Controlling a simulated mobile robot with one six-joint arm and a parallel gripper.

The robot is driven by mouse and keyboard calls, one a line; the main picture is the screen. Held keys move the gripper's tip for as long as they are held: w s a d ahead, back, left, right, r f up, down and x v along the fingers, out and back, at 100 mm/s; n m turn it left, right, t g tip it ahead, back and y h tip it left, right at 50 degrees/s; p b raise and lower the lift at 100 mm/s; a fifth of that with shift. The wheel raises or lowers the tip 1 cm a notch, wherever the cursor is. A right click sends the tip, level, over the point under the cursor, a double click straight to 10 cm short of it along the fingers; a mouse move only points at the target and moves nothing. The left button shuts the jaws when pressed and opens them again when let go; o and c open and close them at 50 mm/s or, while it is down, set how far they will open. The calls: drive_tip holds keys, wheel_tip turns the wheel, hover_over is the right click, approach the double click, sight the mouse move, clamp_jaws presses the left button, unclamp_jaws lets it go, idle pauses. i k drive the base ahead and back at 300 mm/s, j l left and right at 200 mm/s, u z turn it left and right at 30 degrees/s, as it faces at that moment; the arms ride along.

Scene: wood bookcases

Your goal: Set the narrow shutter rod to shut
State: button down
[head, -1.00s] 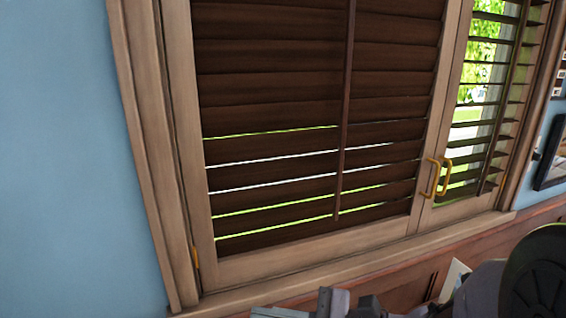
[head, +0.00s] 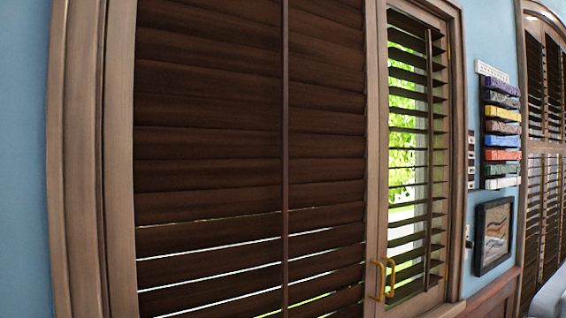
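The narrow shutter panel (head: 408,190) stands to the right of the wide panel in a wood frame. Its slats are tilted open, with bright green foliage showing between them. Its dark narrow shutter rod (head: 429,160) runs vertically along the right part of the slats. The wide shutter panel (head: 210,130) has its own dark rod (head: 285,150). Its upper slats look shut, and thin bright gaps show between the lower ones. My gripper is not in view, so its place relative to the rod cannot be seen.
Two brass handles (head: 384,280) stick out where the panels meet. To the right, a rack of coloured bars (head: 502,135) and a framed picture (head: 493,236) hang on the blue wall. Another dark shuttered unit (head: 545,150) stands at the far right.

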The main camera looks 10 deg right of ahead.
sight(428, 34)
drive_tip(key=i+l+z, duration=0.1)
drive_tip(key=l, duration=0.3)
drive_tip(key=i+l, duration=0.15)
drive_tip(key=l, duration=0.25)
drive_tip(key=i+l+z, duration=0.15)
drive_tip(key=l, duration=0.25)
drive_tip(key=i+l, duration=0.15)
drive_tip(key=l, duration=0.2)
drive_tip(key=i+l+z, duration=0.15)
drive_tip(key=l, duration=0.2)
